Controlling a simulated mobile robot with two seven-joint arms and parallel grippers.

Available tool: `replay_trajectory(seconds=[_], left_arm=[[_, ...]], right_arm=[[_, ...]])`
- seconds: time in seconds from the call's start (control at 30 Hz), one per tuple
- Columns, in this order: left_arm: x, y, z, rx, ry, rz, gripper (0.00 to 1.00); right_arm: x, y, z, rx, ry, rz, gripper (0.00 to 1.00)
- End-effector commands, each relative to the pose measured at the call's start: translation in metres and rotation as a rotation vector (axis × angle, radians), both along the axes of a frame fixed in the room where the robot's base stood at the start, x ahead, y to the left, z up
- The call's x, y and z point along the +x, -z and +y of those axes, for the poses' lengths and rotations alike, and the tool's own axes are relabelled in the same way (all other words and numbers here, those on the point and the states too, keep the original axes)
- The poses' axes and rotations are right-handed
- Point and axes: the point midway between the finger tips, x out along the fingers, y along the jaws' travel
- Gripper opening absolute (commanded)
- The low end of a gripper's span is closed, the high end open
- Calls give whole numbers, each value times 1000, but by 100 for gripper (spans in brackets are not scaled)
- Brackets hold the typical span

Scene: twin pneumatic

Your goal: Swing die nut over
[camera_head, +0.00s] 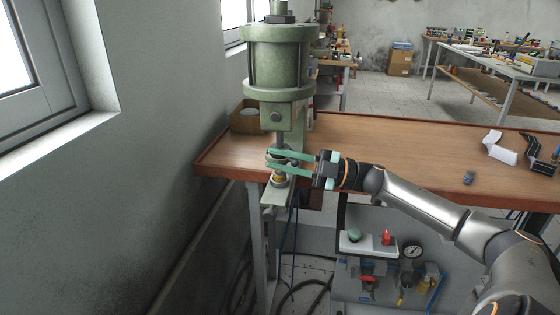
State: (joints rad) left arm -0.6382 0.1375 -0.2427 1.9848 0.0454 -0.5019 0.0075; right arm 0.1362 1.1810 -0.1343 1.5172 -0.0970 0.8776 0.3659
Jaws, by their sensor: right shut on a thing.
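A green pneumatic press (278,65) stands at the left end of the wooden workbench. My right gripper (270,160) reaches in from the right, its two pale green fingers at the lower end of the press's ram. The fingers are shut on a small part there, which I take to be the die nut; they largely hide it. A small brass-coloured part (279,178) shows just below the fingers, above the green press base (277,197). My left gripper is not in view.
The workbench top (410,145) is mostly clear right of the press. A small dark grey part (469,177) and white folded pieces (499,148) lie on it. A cardboard box (245,118) sits behind the press. A control panel with a gauge (412,249) is below. The wall is close on the left.

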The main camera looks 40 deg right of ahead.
Motion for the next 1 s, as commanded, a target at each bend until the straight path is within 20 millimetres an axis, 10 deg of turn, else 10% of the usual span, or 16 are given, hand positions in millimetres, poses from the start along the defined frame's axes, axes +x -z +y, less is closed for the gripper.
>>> replay_trajectory(seconds=[0.2,0.23,0.47,1.0], left_arm=[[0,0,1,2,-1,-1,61],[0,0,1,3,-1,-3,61],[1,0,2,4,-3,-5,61],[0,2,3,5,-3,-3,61]], right_arm=[[0,-1,0,2,2,-2,0],[0,-1,0,2,2,-2,25],[0,-1,0,1,1,-2,51],[-12,6,-14,0,3,5,52]])
